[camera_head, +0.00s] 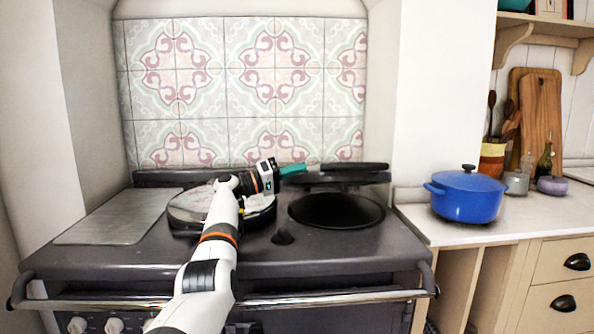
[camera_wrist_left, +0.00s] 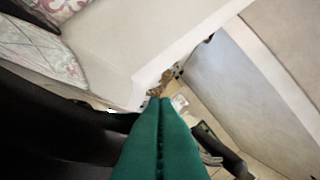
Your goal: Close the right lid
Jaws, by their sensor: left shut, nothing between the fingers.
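The right lid (camera_head: 350,176) of the dark range cooker is raised at the back, seen nearly edge-on as a dark slab above the round right hotplate (camera_head: 337,211), which is uncovered. My left gripper (camera_head: 304,169) has teal fingers, shut and empty. It points right, at the left part of the right lid; I cannot tell whether it touches. In the left wrist view the shut fingers (camera_wrist_left: 160,112) extend beside a large dark surface at the lower left, too dark to identify surely. My right gripper is not in view.
The left lid (camera_head: 186,208) is down, partly hidden by my left arm. A metal plate (camera_head: 118,217) lies on the cooker's left. A blue pot (camera_head: 467,194) stands on the counter (camera_head: 500,230) at right. The front rail (camera_head: 300,299) runs along the cooker's edge.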

